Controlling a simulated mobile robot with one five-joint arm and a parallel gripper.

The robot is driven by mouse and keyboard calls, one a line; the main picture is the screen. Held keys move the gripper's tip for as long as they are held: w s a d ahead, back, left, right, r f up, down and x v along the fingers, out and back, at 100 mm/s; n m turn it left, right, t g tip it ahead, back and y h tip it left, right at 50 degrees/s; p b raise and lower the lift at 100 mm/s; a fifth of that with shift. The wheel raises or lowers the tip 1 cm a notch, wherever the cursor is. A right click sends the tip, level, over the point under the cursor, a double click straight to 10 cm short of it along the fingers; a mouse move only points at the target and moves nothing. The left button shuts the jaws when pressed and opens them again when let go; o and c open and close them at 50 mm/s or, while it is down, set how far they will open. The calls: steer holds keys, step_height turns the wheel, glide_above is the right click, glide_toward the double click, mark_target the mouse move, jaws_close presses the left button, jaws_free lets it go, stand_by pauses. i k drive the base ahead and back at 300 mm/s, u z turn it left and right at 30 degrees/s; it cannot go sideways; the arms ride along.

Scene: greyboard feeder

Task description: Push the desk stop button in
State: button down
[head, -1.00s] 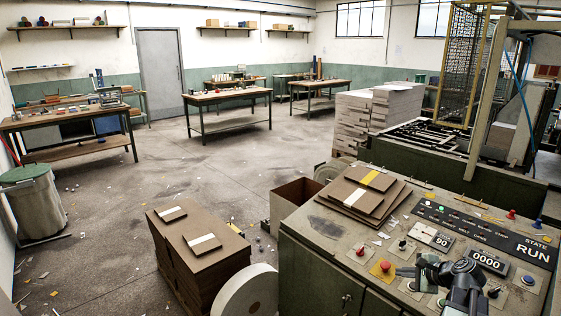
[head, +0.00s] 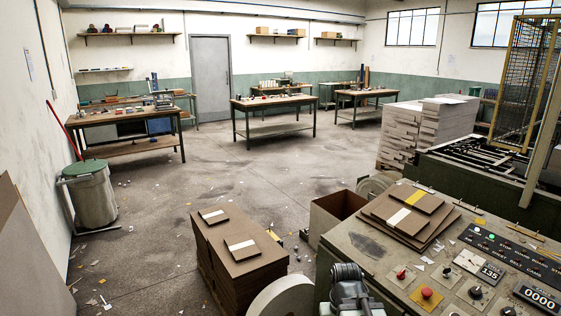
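The desk stop button (head: 427,293) is a red mushroom head on a yellow square plate, near the front left of the sloped control desk (head: 372,243). I cannot tell from here how far its head is pressed in. My dark arm stands at the bottom of the head view, left of the button and in front of the desk's left edge. Its fingers do not show, so whether they are open or shut is hidden. Nothing of mine touches or covers the button.
A smaller red knob (head: 401,273) and black knobs sit near the button. Brown boards (head: 408,213) lie on the desk. Number displays read 135 (head: 492,273) and 0000 (head: 541,300). Left are a board stack (head: 237,262) and a pale roll (head: 284,298). Open floor lies beyond.

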mark_target(427, 292)
steer(key=u, duration=1.35)
steer(key=k, duration=0.9)
steer(key=z, duration=0.8)
steer(key=i, duration=1)
steer(key=u, duration=0.05)
